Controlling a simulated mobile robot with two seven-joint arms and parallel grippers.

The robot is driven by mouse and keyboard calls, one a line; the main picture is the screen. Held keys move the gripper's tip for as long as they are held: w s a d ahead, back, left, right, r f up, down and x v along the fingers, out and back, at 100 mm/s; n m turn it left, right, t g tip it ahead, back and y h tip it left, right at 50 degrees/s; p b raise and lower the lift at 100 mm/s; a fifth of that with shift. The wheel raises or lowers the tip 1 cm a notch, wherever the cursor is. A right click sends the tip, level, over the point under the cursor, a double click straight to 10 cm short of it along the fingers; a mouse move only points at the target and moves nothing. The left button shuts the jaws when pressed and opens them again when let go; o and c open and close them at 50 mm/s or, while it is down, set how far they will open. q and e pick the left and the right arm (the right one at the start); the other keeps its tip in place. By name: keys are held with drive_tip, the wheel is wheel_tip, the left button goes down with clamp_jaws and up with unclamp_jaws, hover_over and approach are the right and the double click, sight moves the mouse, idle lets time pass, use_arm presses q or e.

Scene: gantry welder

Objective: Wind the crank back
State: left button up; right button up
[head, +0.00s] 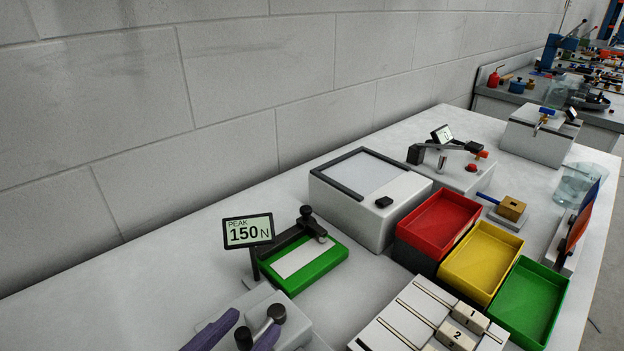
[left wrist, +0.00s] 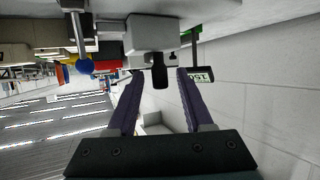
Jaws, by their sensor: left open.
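The force tester has a display (head: 248,231) reading PEAK 150 N, beside a green plate (head: 328,262) with a black clamp arm. A grey block (head: 252,299) stands in front of it at the bottom edge, with a dark knob (head: 276,313) on a short metal arm, apparently the crank. My left gripper (head: 254,324) has purple fingers that are open, one on each side of the knob area. In the left wrist view a black handle (left wrist: 160,72) shows between the open fingers (left wrist: 160,78); contact cannot be told. My right gripper is not in view.
A grey box (head: 375,212) stands behind the green plate. Red (head: 438,222), yellow (head: 482,262) and green (head: 528,300) bins are to the right. A slotted tray (head: 405,318) with numbered blocks lies at the front. The wall runs along the back left; the bench left is clear.

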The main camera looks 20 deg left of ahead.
use_arm(q)
drive_tip(key=v, duration=0.9)
drive_tip(key=shift+s, duration=0.35)
drive_tip(key=shift+r, duration=0.1)
